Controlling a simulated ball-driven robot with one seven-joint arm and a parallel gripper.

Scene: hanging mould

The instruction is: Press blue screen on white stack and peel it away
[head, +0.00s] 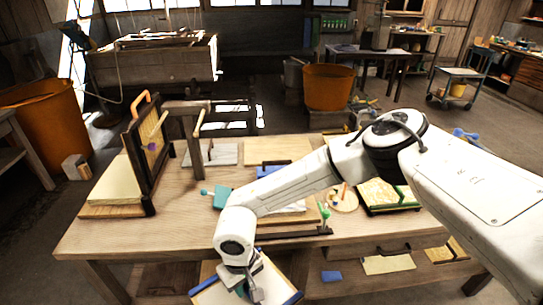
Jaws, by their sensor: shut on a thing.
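The blue screen (276,279) is a pale panel with blue edges, tilted at the bottom of the head view, in front of the table's near edge. My gripper (251,292) is shut on it, though the fingertips are small and partly cut off by the picture edge. A pale sheet stack (113,182) lies on a wooden board at the table's left. Another pale stack lies mid-table, mostly hidden behind my arm; I cannot tell which is the white stack.
A dark upright frame with an orange handle (141,104) stands beside the left stack. A green-edged tray (381,194) is at the right of the table (120,238). The front left tabletop is clear.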

